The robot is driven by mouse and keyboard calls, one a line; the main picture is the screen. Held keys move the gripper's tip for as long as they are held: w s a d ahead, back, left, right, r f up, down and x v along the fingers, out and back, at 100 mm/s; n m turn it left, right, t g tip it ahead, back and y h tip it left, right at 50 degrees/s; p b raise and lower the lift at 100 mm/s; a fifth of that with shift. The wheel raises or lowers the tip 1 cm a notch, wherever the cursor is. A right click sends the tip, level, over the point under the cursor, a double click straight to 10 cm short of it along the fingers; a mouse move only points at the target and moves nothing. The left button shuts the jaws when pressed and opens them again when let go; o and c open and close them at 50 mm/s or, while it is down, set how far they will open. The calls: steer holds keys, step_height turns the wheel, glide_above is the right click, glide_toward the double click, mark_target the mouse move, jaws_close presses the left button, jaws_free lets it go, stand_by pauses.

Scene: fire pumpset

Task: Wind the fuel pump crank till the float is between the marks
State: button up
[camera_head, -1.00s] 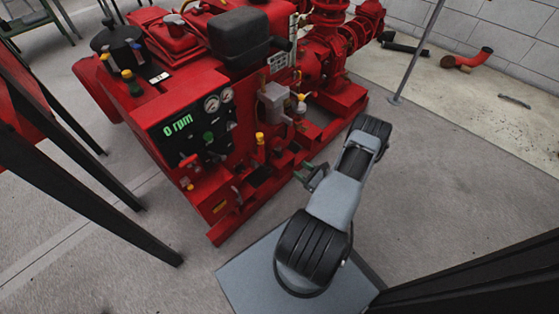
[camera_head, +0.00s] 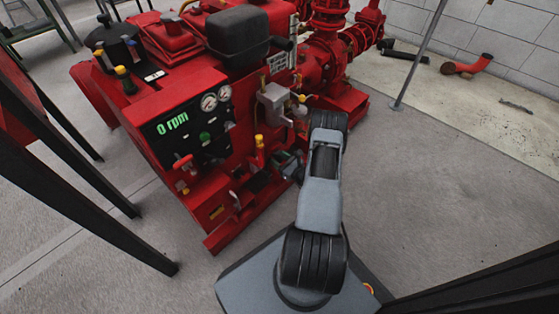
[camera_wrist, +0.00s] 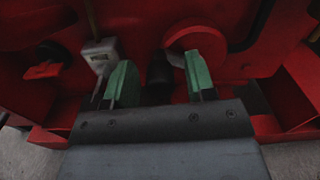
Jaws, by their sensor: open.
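My gripper (camera_wrist: 160,82) is open in the wrist view, its two green fingers apart and facing the red pumpset. A dark, stubby knob-like part (camera_wrist: 159,70) shows between the fingers; I cannot tell whether they touch it. A red disc (camera_wrist: 196,42) is just above and behind the right finger; it may belong to the crank. A small pale box with a window (camera_wrist: 100,55) is behind the left finger; I cannot make out a float or marks. In the head view my gripper (camera_head: 287,165) is low beside the red pumpset (camera_head: 235,205), partly hidden by my arm.
The pumpset's black panel (camera_head: 190,130) reads 0 rpm. A grey box (camera_head: 273,104) juts out above my gripper. A red valve-like part (camera_wrist: 44,70) is at left in the wrist view. Dark posts (camera_head: 85,180) stand at left. The floor (camera_head: 430,200) at right is clear.

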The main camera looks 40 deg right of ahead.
steer(key=shift+w, duration=0.25)
steer(key=shift+c, duration=0.3)
steer(key=c, duration=0.8)
steer(key=shift+d, duration=0.1)
steer(key=shift+c, duration=0.3)
steer(key=shift+r, duration=0.1)
